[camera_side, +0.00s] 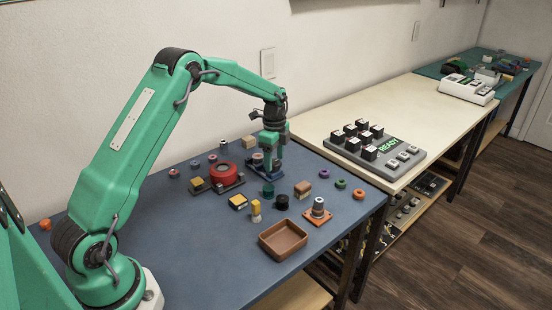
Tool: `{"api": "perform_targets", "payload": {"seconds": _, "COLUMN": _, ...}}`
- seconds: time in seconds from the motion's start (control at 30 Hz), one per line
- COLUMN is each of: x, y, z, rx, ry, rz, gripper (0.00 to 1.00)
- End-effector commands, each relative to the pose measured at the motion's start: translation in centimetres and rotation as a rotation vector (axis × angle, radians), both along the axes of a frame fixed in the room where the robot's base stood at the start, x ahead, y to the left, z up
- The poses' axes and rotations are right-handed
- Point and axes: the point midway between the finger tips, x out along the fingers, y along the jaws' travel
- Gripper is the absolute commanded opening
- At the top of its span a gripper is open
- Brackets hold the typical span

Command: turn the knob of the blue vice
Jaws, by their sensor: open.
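My gripper (272,168) is open and points down at the back of the blue-grey bench, right of the red roll. A small blue-grey device (257,161), which looks like the blue vice, stands right at my fingers, partly hidden behind them. Its knob cannot be made out clearly. I cannot tell whether my fingers touch it or are around the knob.
A red roll on a dark stand (224,174) stands to the left. A brown tray (283,240) lies near the front. An orange-based post (318,211), a dark green cylinder (268,190) and several small blocks and rings lie around. The bench's left front is clear.

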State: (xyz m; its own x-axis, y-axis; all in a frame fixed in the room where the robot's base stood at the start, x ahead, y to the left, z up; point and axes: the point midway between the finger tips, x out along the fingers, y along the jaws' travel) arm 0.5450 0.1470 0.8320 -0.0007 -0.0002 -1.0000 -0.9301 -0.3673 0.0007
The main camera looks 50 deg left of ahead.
Motion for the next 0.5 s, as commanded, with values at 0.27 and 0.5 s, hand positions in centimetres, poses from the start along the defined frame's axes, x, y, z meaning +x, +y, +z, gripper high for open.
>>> {"api": "perform_targets", "payload": {"seconds": 0.27, "x": 0.1, "y": 0.0, "z": 3.1, "rx": 0.001, "ry": -0.005, "rz": 0.000, "gripper": 0.61}}
{"api": "perform_targets", "payload": {"seconds": 0.5, "x": 0.1, "y": 0.0, "z": 6.1, "rx": 0.001, "ry": -0.005, "rz": -0.001, "gripper": 0.61}}
